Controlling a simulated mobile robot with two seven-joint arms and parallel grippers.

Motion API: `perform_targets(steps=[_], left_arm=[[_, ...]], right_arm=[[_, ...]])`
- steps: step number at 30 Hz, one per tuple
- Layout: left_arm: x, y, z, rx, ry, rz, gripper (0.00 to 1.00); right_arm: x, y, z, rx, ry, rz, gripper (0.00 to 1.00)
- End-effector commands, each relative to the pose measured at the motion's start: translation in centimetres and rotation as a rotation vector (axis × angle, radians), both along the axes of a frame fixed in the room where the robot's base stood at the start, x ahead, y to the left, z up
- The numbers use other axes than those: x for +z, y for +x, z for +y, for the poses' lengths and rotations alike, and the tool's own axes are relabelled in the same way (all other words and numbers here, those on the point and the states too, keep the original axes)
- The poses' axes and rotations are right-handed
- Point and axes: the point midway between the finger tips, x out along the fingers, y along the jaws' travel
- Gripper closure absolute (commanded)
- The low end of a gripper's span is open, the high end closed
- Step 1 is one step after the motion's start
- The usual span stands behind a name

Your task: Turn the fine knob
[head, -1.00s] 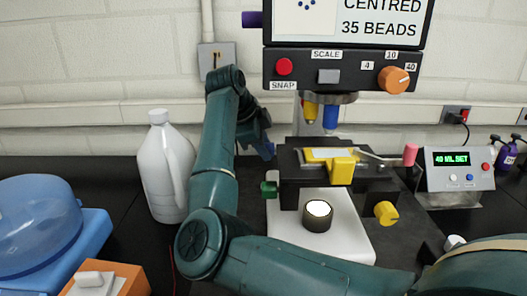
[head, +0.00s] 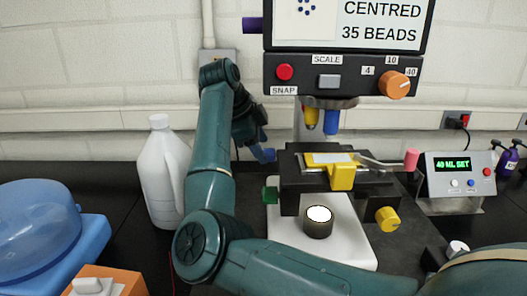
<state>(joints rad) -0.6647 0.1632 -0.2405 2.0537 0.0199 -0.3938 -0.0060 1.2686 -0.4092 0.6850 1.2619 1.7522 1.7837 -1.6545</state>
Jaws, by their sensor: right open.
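The microscope carries several coloured knobs: a green knob (head: 270,191) low on the left of its stage, a yellow knob (head: 387,218) low on the right, and a purple knob (head: 252,24) beside the screen. No label marks which is the fine knob. My right gripper (head: 264,154), with blue fingertips, is behind and left of the stage, above and behind the green knob in the picture, and apart from it. It is open and empty, partly hidden by its own wrist. My left gripper is out of view.
The screen (head: 383,35) reads "CENTRED 35 BEADS". An orange scale dial (head: 394,83) and red snap button (head: 285,72) are below it. A white jug (head: 163,170) stands left of my arm. A control box (head: 459,174) reading "40 ML SET" stands right.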

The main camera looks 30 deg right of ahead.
Motion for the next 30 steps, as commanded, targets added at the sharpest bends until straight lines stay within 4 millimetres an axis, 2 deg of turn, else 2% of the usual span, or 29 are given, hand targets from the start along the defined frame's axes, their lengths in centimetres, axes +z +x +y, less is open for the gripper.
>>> perform_targets(steps=[6, 11, 13, 18, 30], left_arm=[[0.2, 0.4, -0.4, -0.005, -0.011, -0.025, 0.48], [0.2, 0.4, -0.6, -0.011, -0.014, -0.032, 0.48], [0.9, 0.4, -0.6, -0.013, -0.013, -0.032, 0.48], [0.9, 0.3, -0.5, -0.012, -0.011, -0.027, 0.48], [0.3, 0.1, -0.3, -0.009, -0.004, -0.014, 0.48]], right_arm=[[4.4, -0.3, 2.5, 0.002, -0.001, -0.005, 0.48], [7.1, -0.6, 4.1, 0.001, -0.001, -0.003, 0.48], [8.2, -0.6, 4.5, 0.001, -0.002, -0.002, 0.48], [9.2, -0.7, 5.2, 0.001, -0.001, -0.001, 0.48], [9.2, -0.8, 5.2, 0.0, -0.001, -0.001, 0.48]])
